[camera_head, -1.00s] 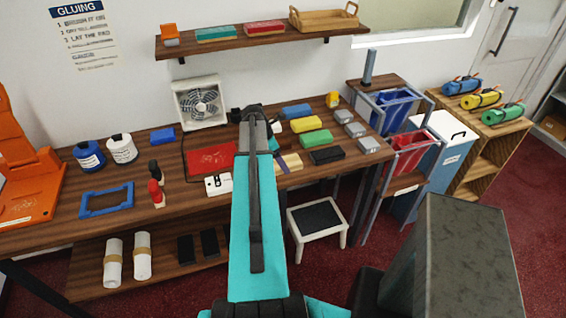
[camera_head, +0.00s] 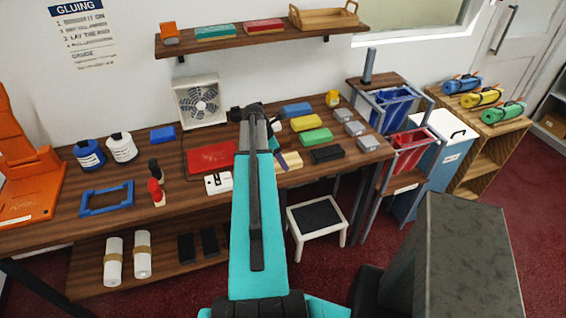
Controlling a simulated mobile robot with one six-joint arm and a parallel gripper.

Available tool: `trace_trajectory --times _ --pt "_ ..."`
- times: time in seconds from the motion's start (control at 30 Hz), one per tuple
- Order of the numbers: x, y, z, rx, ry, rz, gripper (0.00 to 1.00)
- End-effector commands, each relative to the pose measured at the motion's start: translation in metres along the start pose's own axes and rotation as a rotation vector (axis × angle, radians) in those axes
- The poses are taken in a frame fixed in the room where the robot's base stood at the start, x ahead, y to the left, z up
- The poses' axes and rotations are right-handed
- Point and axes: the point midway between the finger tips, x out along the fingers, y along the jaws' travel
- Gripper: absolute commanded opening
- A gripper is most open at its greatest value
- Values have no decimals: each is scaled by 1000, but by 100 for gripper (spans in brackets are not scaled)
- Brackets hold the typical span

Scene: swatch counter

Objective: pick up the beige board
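The beige board (camera_head: 291,160) lies flat on the wooden workbench, just right of my arm and in front of the green board (camera_head: 315,136). Its left end is partly covered by a dark slanted piece, which may be part of my gripper. My turquoise arm reaches over the bench, with its dark wrist (camera_head: 252,113) at the far end, near the fan. My gripper is mostly hidden behind the arm, so its fingers cannot be made out. I cannot tell whether it touches the beige board.
A black board (camera_head: 327,154), a yellow board (camera_head: 306,123) and a blue board (camera_head: 297,110) lie nearby. Several grey blocks (camera_head: 368,143) line the bench's right end. A red sheet (camera_head: 211,157) and a white socket box (camera_head: 218,183) lie left of my arm. A shelf (camera_head: 350,31) hangs above.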

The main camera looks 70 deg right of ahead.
Motion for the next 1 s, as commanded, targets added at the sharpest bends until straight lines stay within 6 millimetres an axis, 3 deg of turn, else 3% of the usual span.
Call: trace_trajectory --times 0.47,0.8,1.0 --pt "-8 1 3 0 -1 2 31" --pt "-32 1 13 0 -1 2 31" --pt "-31 -25 17 0 -1 1 31"
